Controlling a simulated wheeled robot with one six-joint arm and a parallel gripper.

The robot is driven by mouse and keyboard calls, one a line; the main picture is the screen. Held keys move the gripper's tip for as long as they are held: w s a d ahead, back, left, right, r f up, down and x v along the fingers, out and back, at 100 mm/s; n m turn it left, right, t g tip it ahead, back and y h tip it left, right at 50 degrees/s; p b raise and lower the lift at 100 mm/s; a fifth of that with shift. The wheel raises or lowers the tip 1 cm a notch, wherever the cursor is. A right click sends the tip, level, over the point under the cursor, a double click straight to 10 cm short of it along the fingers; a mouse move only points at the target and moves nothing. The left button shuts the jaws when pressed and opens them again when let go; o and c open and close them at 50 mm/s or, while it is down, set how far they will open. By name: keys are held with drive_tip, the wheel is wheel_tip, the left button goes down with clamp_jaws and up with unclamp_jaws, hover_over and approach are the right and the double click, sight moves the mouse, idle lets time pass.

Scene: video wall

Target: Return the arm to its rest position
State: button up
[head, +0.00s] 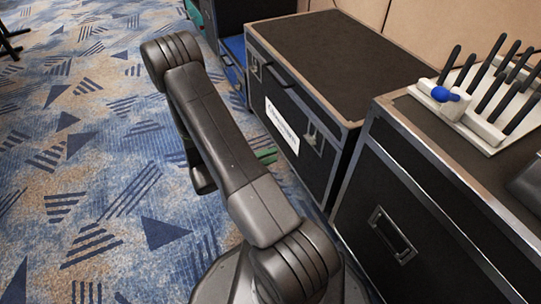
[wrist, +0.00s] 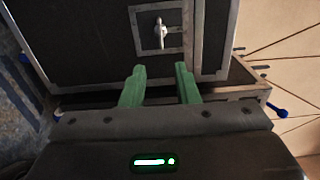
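My gripper (wrist: 160,72) shows in the wrist view as two green fingers with a clear gap between them. It is open and nothing sits in the gap. In the head view my dark arm runs up the middle of the picture and bends at its top. Only a bit of the green fingers (head: 267,156) shows there, behind the arm and beside the front of a black case (head: 325,45). The rest of the gripper is hidden by the arm. In the wrist view a dark case with a silver latch (wrist: 160,33) lies beyond the fingertips.
A second case (head: 400,232) stands at the right, close to my arm. On it is a white rack (head: 481,130) with several dark sticks and a blue-ended item (head: 445,95). Another case (head: 240,15) stands farther back. Open patterned carpet (head: 80,150) lies at the left.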

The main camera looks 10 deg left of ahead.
sight(308, 142)
drive_tip(key=b+x, duration=0.3)
drive_tip(key=x, duration=1.1)
drive_tip(key=shift+a, duration=0.1)
